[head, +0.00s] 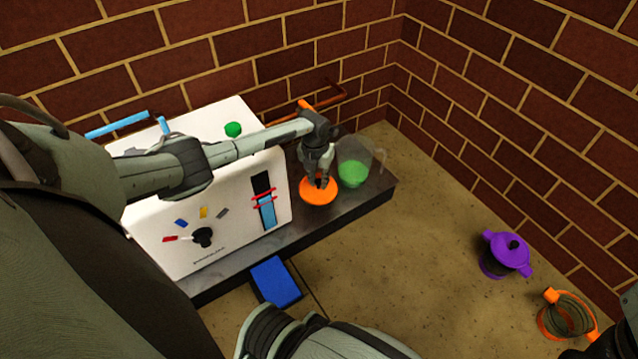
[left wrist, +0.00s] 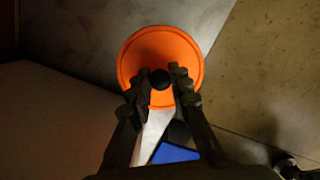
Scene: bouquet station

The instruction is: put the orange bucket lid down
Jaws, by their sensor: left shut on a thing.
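The orange bucket lid (head: 318,191) is a round disc with a dark knob, at the dark counter (head: 345,205) between the white machine and the clear jug. My left gripper (head: 320,180) comes down over it from above and is shut on the knob. In the left wrist view the orange lid (left wrist: 150,50) lies flat between the fingertips (left wrist: 162,80), the black knob held between them. I cannot tell whether the lid touches the counter. An orange bucket (head: 566,315) without a lid stands on the floor at lower right. My right gripper is not clearly visible.
The white machine (head: 230,230) with a dial stands left of the lid. A clear jug (head: 355,165) with green contents stands close to its right. A blue block (head: 275,282) is below the counter edge. A purple lidded bucket (head: 505,254) stands on the floor; brick walls close the back.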

